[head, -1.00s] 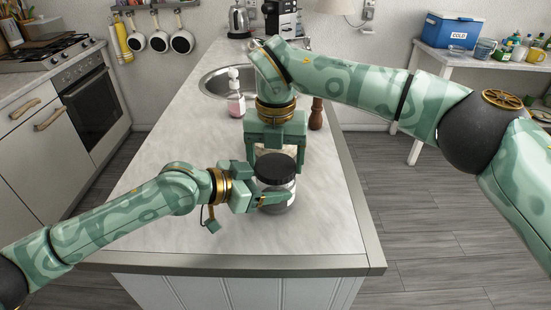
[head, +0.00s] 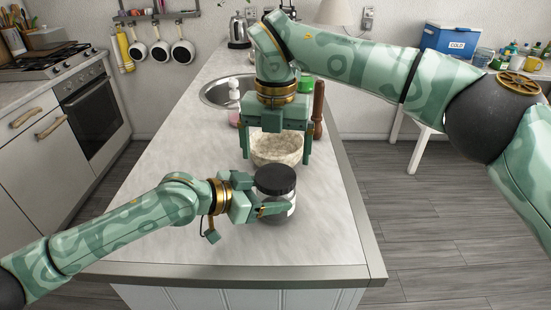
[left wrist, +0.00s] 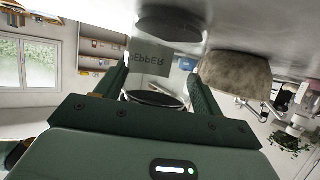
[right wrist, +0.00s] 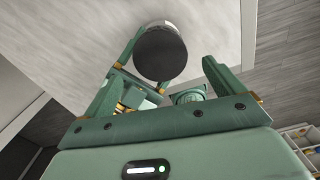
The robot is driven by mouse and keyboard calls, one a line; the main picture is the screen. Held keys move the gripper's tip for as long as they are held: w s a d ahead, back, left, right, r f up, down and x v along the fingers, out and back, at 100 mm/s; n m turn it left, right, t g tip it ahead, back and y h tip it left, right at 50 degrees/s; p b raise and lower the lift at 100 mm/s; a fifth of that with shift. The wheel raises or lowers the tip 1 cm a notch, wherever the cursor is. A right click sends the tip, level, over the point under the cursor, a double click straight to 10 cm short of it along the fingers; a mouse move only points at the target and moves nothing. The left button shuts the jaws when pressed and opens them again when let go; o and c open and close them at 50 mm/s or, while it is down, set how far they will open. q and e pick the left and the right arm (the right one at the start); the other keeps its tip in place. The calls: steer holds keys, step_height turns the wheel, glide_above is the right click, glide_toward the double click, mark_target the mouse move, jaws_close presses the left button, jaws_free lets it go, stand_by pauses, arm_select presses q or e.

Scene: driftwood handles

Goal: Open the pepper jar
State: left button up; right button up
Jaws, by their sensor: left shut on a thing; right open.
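The pepper jar (head: 277,207) is a glass jar with a dark lid (head: 275,179), standing on the near part of the counter. My left gripper (head: 268,195) is shut on its body from the left, below the lid. In the left wrist view, its PEPPER label (left wrist: 150,62) shows between the fingers. The lid sits on the jar. My right gripper (head: 277,160) points down, open and empty, above and behind the jar, apart from the lid. The lid (right wrist: 160,53) shows beyond its fingertips in the right wrist view.
A pale, rough bowl (head: 277,150) stands just behind the jar, partly hidden by my right gripper. A brown mill (head: 318,110) stands to its right. The sink (head: 217,92) and a pump bottle (head: 234,97) are farther back. The counter is clear in front and left.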

mark_target(275, 175)
step_height(275, 175, up, 2)
steer(key=m, duration=0.2)
steer(key=shift+r+m, duration=0.25)
steer(key=shift+m, duration=0.05)
step_height(275, 175, down, 8)
steer(key=shift+r, duration=0.1)
steer(key=c, duration=1)
steer(key=shift+n, duration=1.7)
steer(key=o, duration=1.1)
